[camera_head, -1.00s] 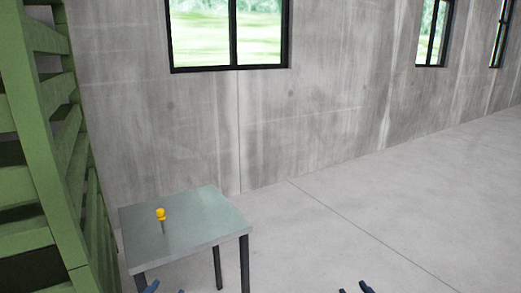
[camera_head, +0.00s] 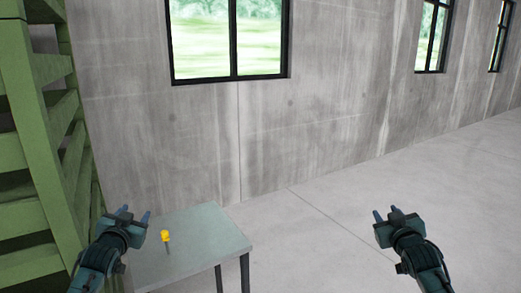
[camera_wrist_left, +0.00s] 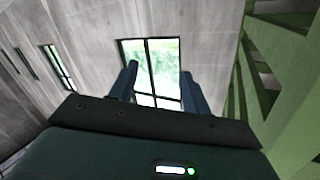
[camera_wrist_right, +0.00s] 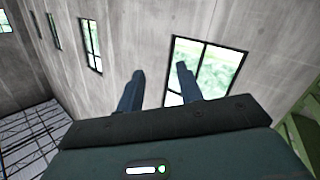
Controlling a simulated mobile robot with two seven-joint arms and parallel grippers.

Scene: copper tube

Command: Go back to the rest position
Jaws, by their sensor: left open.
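My left gripper (camera_head: 134,214) is raised in front of the left side of the small table in the head view. It is open, and the left wrist view shows its two fingers (camera_wrist_left: 158,80) apart with nothing between them. My right gripper (camera_head: 385,213) is raised over the open floor at the right. Its two fingers (camera_wrist_right: 158,82) stand apart and empty in the right wrist view. A yellow-headed tool with a thin grey shaft (camera_head: 166,237) is on the grey table (camera_head: 208,232), apart from both grippers.
A green slatted rack (camera_head: 38,130) stands at the far left, close beside my left arm. A concrete wall (camera_head: 330,110) with windows (camera_head: 230,38) runs behind. The concrete floor (camera_head: 330,225) right of the table is clear.

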